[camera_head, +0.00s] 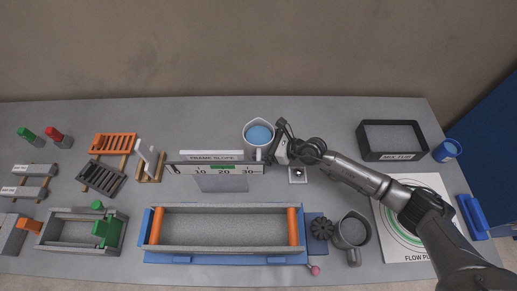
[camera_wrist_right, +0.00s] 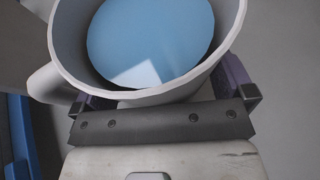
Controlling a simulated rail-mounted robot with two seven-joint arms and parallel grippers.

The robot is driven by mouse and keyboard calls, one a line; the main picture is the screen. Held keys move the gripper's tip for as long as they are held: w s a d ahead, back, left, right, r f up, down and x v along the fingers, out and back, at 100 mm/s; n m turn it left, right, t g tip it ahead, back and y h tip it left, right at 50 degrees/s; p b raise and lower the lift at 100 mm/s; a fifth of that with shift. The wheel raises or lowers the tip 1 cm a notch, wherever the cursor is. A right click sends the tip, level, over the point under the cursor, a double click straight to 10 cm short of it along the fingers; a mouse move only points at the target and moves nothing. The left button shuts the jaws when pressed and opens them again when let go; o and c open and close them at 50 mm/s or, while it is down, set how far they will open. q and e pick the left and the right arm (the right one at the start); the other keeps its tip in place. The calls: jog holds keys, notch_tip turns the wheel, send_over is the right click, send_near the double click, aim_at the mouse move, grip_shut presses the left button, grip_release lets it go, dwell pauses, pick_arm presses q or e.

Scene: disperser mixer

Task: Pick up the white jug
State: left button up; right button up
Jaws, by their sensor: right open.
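The white jug (camera_head: 247,139) stands upright near the back middle of the table, with blue liquid (camera_head: 259,134) inside. Its handle points toward the table's front. My right gripper (camera_head: 279,141) is at the jug's right side, behind the white scale board. In the right wrist view the jug (camera_wrist_right: 66,40) fills the upper middle, with its handle (camera_wrist_right: 45,84) to the left. The open fingers of my right gripper (camera_wrist_right: 163,92) lie on either side of the jug; their tips are partly hidden behind it. My left gripper is not in view.
A board marked "FRAME SLOPE" (camera_head: 215,170) stands just in front of the jug. A blue-framed trough (camera_head: 225,207) lies ahead of it. A grey jug (camera_head: 352,233) and a dark tray (camera_head: 363,140) are to the right. The table behind the jug is clear.

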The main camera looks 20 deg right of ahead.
aim_at(272, 139)
jog(key=shift+c, duration=0.2)
jog(key=c, duration=0.7)
jog(key=shift+r, duration=0.15)
jog(key=shift+r+p, duration=0.35)
jog(key=shift+r, duration=0.25)
jog(key=r, duration=0.1)
jog(key=r+p, duration=0.1)
jog(key=r, duration=0.1)
jog(key=shift+s+d+r, duration=0.1)
jog(key=shift+s+d, duration=0.1)
jog(key=shift+d, duration=0.05)
jog(key=a+r+p+v, duration=0.1)
jog(key=v, duration=1.1)
jog(key=shift+s+r, duration=0.35)
jog(key=shift+r, duration=0.1)
